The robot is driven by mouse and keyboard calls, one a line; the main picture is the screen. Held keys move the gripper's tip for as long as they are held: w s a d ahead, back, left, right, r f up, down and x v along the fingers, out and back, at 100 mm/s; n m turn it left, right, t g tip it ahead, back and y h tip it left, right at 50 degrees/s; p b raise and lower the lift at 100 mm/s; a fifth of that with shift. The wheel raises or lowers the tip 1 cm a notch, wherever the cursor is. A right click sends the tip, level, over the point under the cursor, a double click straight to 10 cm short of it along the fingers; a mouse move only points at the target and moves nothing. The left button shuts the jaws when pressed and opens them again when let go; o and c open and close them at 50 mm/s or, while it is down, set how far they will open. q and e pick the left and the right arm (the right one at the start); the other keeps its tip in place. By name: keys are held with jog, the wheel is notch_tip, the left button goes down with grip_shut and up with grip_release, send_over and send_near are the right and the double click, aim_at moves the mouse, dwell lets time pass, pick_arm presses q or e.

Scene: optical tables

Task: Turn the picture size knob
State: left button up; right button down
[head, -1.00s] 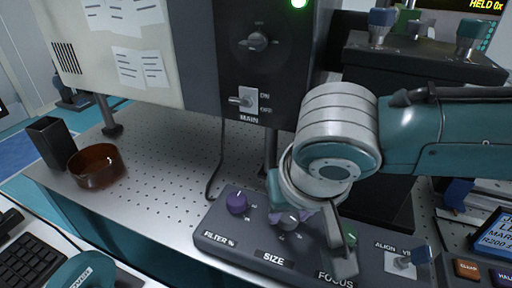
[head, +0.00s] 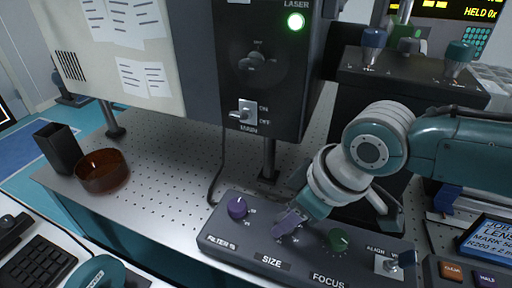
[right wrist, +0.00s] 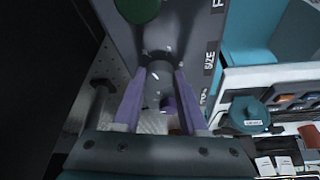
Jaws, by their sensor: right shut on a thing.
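The control box (head: 226,226) with the SIZE label (head: 271,261) stands on the perforated table. My right gripper (head: 287,223) reaches down to the knob above that label, with its purple fingers tilted in the head view. In the right wrist view the grey size knob (right wrist: 159,84) sits between the two purple fingers (right wrist: 155,100), which are shut on it. In the head view the fingers mostly hide this knob. My left gripper is not in view.
A purple filter knob (head: 237,207) is left of the gripper and a green focus knob (head: 339,240) is right of it. An align switch (head: 392,264) is farther right. A brown bowl (head: 103,172) and a black holder (head: 58,148) stand at left.

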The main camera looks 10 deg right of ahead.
jog(key=shift+d+n+g+b, duration=0.1)
jog(key=shift+n+g+b, duration=0.2)
jog(key=shift+n+b, duration=0.5)
jog(key=shift+n, duration=0.3)
jog(key=shift+c, duration=2.2)
grip_release()
jog(key=p+v, duration=0.3)
jog(key=v, duration=0.7)
jog(key=shift+d, duration=0.15)
jog(key=shift+f+y, duration=0.1)
jog(key=shift+y, duration=0.2)
